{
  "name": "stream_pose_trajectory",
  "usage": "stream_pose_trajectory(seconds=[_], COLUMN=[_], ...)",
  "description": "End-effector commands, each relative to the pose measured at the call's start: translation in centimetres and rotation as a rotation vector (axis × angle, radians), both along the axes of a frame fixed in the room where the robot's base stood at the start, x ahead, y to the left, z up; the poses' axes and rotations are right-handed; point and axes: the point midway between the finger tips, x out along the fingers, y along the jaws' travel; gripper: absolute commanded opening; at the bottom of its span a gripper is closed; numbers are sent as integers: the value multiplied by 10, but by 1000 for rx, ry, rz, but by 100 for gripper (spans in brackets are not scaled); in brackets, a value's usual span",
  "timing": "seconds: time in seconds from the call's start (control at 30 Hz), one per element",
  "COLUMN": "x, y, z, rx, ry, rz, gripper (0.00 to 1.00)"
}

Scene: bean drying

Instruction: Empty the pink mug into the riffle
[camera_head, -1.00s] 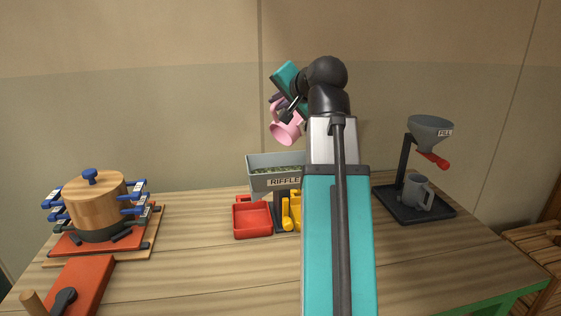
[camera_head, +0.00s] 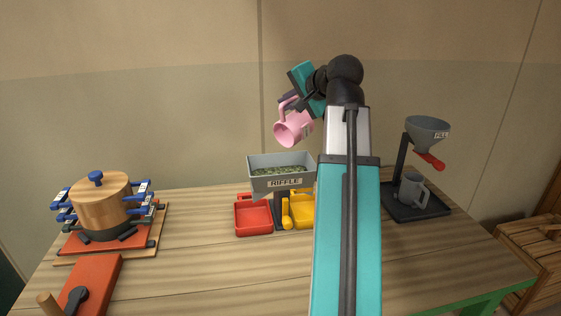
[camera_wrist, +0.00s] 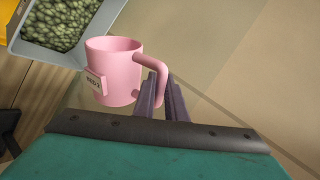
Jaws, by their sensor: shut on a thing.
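The pink mug (camera_head: 293,128) is held above the riffle, tilted with its mouth toward the lower left in the head view. In the wrist view the pink mug (camera_wrist: 115,72) has a small label on its side, and no beans show inside its opening. My gripper (camera_wrist: 163,98) is shut on the mug's handle. The riffle (camera_head: 285,183) is a grey labelled hopper. Green beans (camera_head: 280,170) lie in it. They also show in the wrist view (camera_wrist: 62,22). The mug is apart from the hopper.
A red bin (camera_head: 253,217) and a yellow bin (camera_head: 302,211) sit under the riffle. A grey funnel stand (camera_head: 427,130) with a grey mug (camera_head: 413,189) stands right. A wooden pot (camera_head: 101,204) in a clamped frame stands left, with a red lever box (camera_head: 88,284) before it.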

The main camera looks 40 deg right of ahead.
Motion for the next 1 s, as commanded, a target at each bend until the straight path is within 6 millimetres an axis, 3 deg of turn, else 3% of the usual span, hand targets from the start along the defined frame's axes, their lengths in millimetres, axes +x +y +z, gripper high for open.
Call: stream_pose_trajectory(seconds=[0.27, 0.67, 1.0], x=[1, 4, 4], y=[-6, -33, -34], z=[2, -4, -7], rx=[33, 238, 259], ry=[4, 29, 30], rz=[-2, -2, 0], gripper=[0, 0, 0])
